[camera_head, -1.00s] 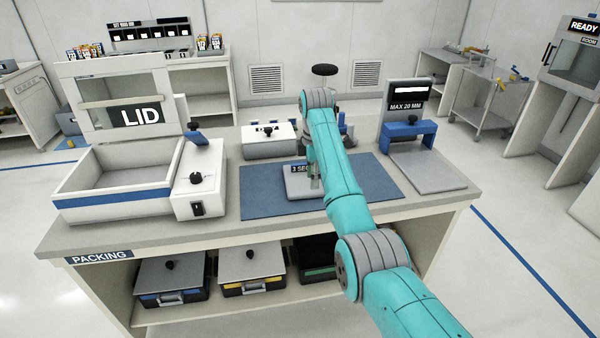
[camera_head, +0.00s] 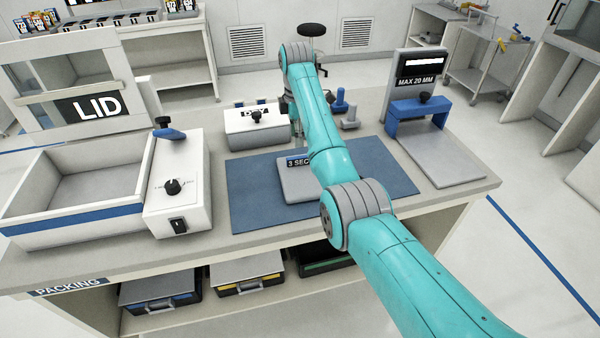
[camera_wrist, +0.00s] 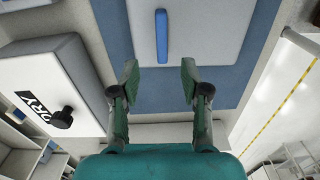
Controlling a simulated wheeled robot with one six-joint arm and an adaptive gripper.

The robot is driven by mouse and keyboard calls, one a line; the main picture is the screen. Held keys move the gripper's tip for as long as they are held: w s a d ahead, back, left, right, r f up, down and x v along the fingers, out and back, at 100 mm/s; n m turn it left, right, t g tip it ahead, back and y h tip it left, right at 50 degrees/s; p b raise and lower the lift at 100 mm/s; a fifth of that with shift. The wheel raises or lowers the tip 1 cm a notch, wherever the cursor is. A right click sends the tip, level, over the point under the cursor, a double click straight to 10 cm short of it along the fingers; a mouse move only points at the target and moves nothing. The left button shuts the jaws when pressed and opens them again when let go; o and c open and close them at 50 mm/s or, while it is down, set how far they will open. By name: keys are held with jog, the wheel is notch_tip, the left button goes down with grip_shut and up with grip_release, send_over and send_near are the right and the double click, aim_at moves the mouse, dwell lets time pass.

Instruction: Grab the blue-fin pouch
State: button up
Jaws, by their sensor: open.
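A pale grey flat pouch-like slab (camera_head: 296,186) lies on the blue mat (camera_head: 258,208), with a "3 SEC" label at its far edge. In the wrist view the slab (camera_wrist: 215,25) carries a narrow raised blue fin (camera_wrist: 162,36). My gripper (camera_wrist: 159,76) is open and empty. In the wrist view its two fingertips are spread to either side of the fin's line, just short of its near end. I cannot tell how high they are above it. The gripper is mostly hidden behind the arm in the head view.
A white "DRY" box (camera_head: 258,131) with a black knob stands close by, also at left in the wrist view (camera_wrist: 50,85). A white tray (camera_head: 75,190) and knobbed unit (camera_head: 178,190) stand left. A "MAX 20 MM" gauge (camera_head: 420,105) stands right. The mat's right part is clear.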

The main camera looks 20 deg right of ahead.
aim_at(298, 157)
notch_tip(298, 157, down, 9)
jog(key=shift+s+d, duration=0.15)
grip_shut()
dwell(0.5)
